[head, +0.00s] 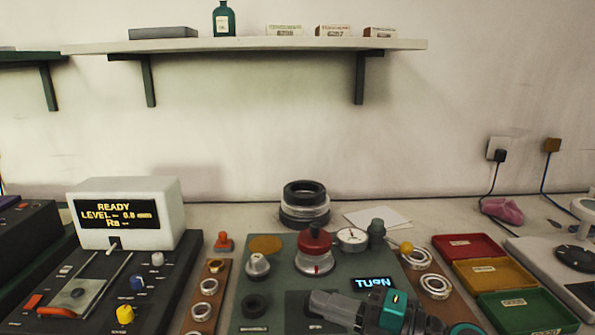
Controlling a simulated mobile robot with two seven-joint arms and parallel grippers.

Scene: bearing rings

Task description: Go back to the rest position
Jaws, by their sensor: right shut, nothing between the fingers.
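My right gripper (322,303) reaches in from the bottom right, a grey and teal shape over the front right of the green work mat (238,310). Its fingers point left and are shut, with nothing seen in them. Bearing rings sit on a brown strip (220,289) at the left and on another at the right, where a ring (434,286) lies near my right arm. My left gripper is not in view.
A red-topped fixture (314,247) and a dial gauge (352,238) stand on the mat, behind my gripper. A white readout box (130,212) stands at left. Red, yellow and green trays (469,247) lie at right. A shelf (240,45) hangs above; the space below it is free.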

